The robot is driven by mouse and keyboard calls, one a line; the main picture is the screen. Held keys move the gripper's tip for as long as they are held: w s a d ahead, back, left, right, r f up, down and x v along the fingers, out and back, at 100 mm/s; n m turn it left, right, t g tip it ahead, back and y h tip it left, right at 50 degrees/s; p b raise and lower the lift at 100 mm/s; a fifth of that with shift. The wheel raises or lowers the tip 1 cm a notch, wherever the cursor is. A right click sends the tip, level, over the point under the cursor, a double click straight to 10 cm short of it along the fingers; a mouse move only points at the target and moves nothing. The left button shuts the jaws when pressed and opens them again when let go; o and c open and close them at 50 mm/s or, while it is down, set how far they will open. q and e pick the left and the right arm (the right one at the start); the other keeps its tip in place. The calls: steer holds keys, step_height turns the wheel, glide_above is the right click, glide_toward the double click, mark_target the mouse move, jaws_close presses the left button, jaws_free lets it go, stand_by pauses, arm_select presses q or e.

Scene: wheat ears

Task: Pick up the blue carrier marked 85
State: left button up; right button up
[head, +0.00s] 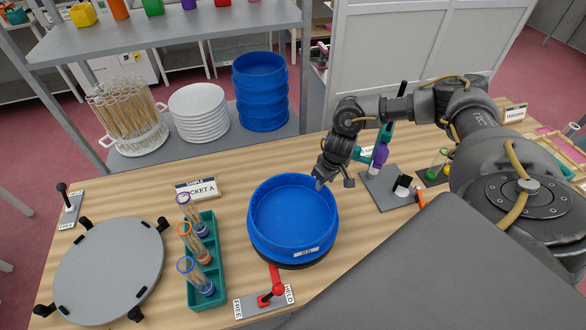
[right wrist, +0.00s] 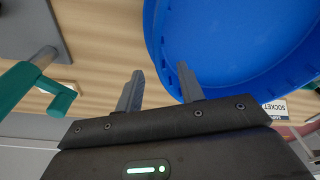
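A round blue carrier (head: 290,212) stands on a dark round base on the wooden table, with a small white label on its front wall, too small to read. It looks empty. My right gripper (head: 333,181) is at its upper right rim. In the right wrist view the gripper (right wrist: 160,70) is open, with one finger over the inside of the carrier (right wrist: 230,50) and the other outside its wall. I cannot tell whether either finger touches the wall. My left gripper is not in view.
A red-handled lever (head: 272,294) marked FREE and HELD sits in front of the carrier. A teal rack of tubes (head: 206,262) and a grey disc (head: 108,270) lie left. More blue carriers (head: 262,92) are stacked behind, beside white plates (head: 198,112).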

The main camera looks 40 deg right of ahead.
steer(key=shift+a+f+p, duration=0.1)
steer(key=shift+f+p, duration=0.2)
steer(key=shift+f, duration=0.1)
steer(key=f, duration=0.3)
steer(key=f+p, duration=0.1)
steer(key=shift+w+f, duration=0.15)
steer(key=shift+w, duration=0.25)
jaws_close()
stand_by(0.7)
